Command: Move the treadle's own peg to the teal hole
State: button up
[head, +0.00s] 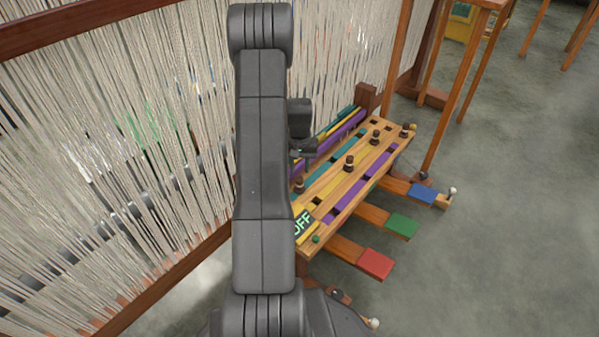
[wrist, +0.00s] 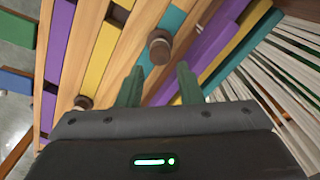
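The slanted wooden peg board (head: 384,160) has purple, yellow and teal stripes and dark square holes. Dark-capped pegs stand on it: one near the middle (head: 349,163), one farther up (head: 376,137), and one lower left (head: 299,187), partly beside my arm. A teal stripe (head: 325,172) runs along the board; which hole is the teal one is not clear. My gripper (head: 304,150) is over the board's left side. In the wrist view my gripper (wrist: 158,84) is open and empty, with a brown peg (wrist: 158,48) just beyond its fingertips. Another peg (wrist: 83,102) is at lower left.
Treadles with red (head: 375,263), green (head: 401,225) and blue (head: 423,194) pads stick out at the board's right. Hanging loom threads (head: 110,150) fill the left. The grey floor (head: 500,230) is clear at right.

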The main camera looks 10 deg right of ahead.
notch_tip(320, 180, up, 6)
jog(key=shift+f+p, duration=0.1)
jog(key=shift+p, duration=0.75)
